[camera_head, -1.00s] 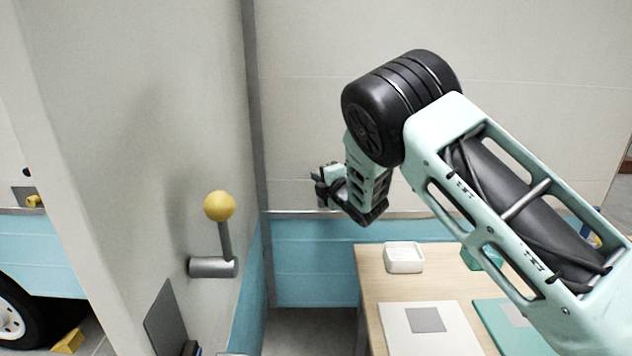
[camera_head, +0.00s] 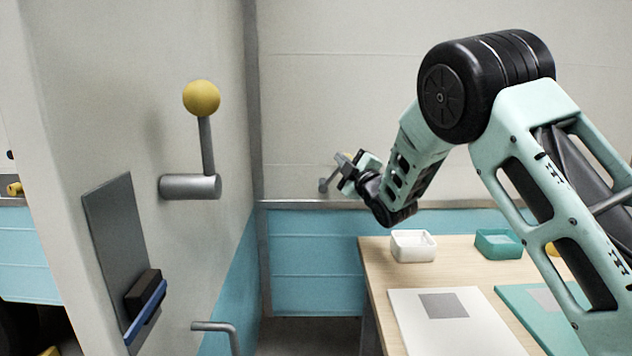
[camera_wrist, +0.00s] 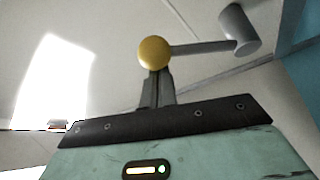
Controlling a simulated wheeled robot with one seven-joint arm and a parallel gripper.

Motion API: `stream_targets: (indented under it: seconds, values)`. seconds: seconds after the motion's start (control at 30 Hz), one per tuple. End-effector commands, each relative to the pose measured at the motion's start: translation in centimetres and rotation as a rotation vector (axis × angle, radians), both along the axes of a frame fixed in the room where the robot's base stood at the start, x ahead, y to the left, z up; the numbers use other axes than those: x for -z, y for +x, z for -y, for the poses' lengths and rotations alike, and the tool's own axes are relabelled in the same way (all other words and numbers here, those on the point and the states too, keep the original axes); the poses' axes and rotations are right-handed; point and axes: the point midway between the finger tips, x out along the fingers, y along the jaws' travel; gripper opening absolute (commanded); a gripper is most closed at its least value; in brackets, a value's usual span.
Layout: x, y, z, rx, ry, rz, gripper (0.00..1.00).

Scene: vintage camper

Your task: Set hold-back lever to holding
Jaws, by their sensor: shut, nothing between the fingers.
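A lever with a yellow ball knob (camera_head: 201,98), a grey rod and a grey cylinder pivot (camera_head: 190,187) stands upright on the pale panel at left. Contact cannot be told. In the head view my gripper is right of the large lever, apart from it.
A wooden table (camera_head: 380,262) at lower right holds a white tray (camera_head: 413,246), a teal tray (camera_head: 498,243) and flat boards. A dark plate (camera_head: 112,225) with a blue-edged block and a grey handle (camera_head: 215,327) are below the large lever.

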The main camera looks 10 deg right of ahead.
Motion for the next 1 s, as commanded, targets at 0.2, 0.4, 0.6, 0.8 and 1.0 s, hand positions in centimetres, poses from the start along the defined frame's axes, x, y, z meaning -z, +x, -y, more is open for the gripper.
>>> stream_targets:
  seconds: [0.2, 0.4, 0.6, 0.8, 1.0]
  values:
    - [2.3, -0.3, 1.7, 0.003, 0.186, 0.044, 0.00]
    - [3.1, -0.6, 2.6, 0.001, 0.335, 0.078, 0.00]
    - [3.7, -0.7, 3.3, 0.001, 0.449, 0.102, 0.00]
    - [4.0, -0.8, 3.7, 0.001, 0.518, 0.118, 0.00]
    - [4.0, -0.8, 3.8, 0.000, 0.547, 0.124, 0.00]
